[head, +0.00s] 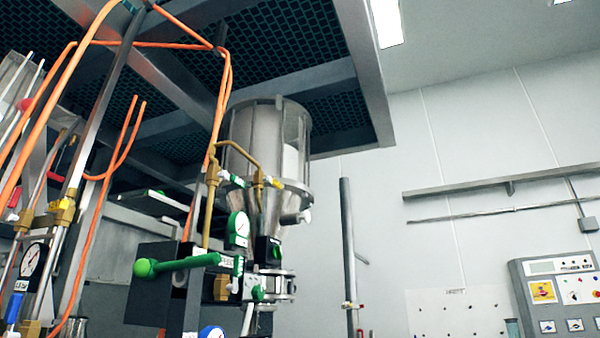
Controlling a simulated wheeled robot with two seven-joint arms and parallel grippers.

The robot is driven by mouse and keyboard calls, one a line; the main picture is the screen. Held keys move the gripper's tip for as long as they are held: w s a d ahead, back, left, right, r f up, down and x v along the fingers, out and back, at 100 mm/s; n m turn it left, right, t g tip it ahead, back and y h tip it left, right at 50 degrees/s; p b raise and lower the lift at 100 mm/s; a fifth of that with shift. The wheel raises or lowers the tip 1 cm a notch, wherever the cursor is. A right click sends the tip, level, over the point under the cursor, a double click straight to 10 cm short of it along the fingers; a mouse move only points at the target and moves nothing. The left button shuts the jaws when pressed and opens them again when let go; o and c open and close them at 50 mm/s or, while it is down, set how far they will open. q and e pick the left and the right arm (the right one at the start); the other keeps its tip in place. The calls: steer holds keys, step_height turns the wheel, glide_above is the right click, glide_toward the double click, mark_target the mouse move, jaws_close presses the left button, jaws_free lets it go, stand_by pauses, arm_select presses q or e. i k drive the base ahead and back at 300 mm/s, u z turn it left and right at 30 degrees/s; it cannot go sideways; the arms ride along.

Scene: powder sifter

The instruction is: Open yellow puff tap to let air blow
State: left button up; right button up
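A small yellow piece (276,182) sits at the end of a brass pipe (240,145) in front of the metal hopper (255,210). A yellow-gold fitting (62,211) is on the pipework at the left. Both are small, and I cannot tell which is the puff tap or whether it is open. Neither of my grippers shows in the head view.
A green-handled lever (175,264) and a green-rimmed gauge (238,229) are below the hopper. Orange hoses (100,235) hang at the left. A grey post (348,255) stands right of the hopper. A control panel (560,290) is at the far right.

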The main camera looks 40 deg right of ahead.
mark_target(274, 181)
steer(key=k, duration=0.2)
steer(key=z, duration=1.2)
